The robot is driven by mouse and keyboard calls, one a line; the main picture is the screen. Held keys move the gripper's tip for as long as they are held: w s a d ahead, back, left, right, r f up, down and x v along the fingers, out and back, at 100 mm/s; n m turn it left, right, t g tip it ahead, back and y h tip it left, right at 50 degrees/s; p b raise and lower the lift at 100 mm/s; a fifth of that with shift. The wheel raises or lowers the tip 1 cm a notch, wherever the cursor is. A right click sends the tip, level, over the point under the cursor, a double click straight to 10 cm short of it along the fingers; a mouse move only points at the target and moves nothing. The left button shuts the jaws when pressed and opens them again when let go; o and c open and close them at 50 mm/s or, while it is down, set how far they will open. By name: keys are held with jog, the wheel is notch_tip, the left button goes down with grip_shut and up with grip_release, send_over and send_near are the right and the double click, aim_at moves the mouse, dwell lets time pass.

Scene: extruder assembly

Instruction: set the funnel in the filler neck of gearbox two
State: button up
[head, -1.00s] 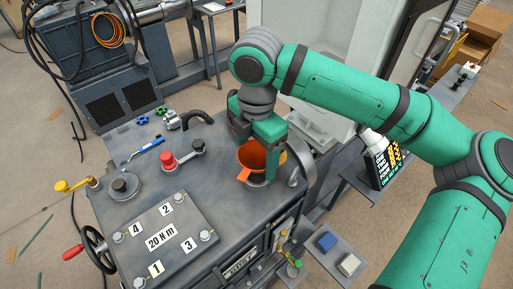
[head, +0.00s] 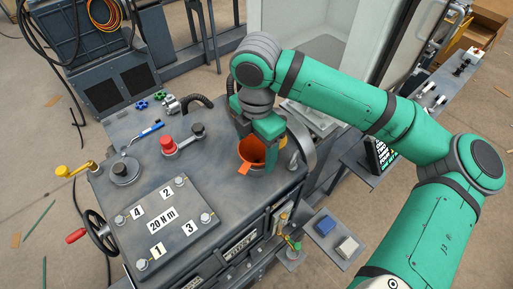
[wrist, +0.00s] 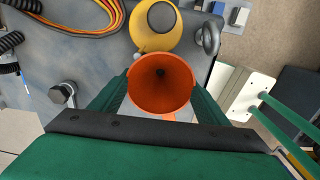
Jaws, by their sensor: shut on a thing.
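The orange funnel (head: 251,152) is held upright by my gripper (head: 259,138) over the far right corner of the grey machine top (head: 225,185). In the wrist view I look into the wide mouth of the funnel (wrist: 160,85), with my green fingers (wrist: 160,92) shut on either side of it. A short grey fitting shows just under the funnel in the head view. The funnel's spout is hidden, so I cannot tell whether it is inside a neck. No label here identifies gearbox two.
A yellow ring-shaped part (wrist: 160,35) lies just beyond the funnel, and a curved grey handle (head: 301,145) stands to its right. A red knob (head: 168,144) and a bolted plate marked 20 N m (head: 160,220) are on the top. Blue and white blocks lie on a side shelf (head: 337,236).

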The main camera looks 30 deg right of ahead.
jog(key=shift+f, duration=0.7)
jog(key=o, duration=1.1)
jog(key=shift+r, duration=0.1)
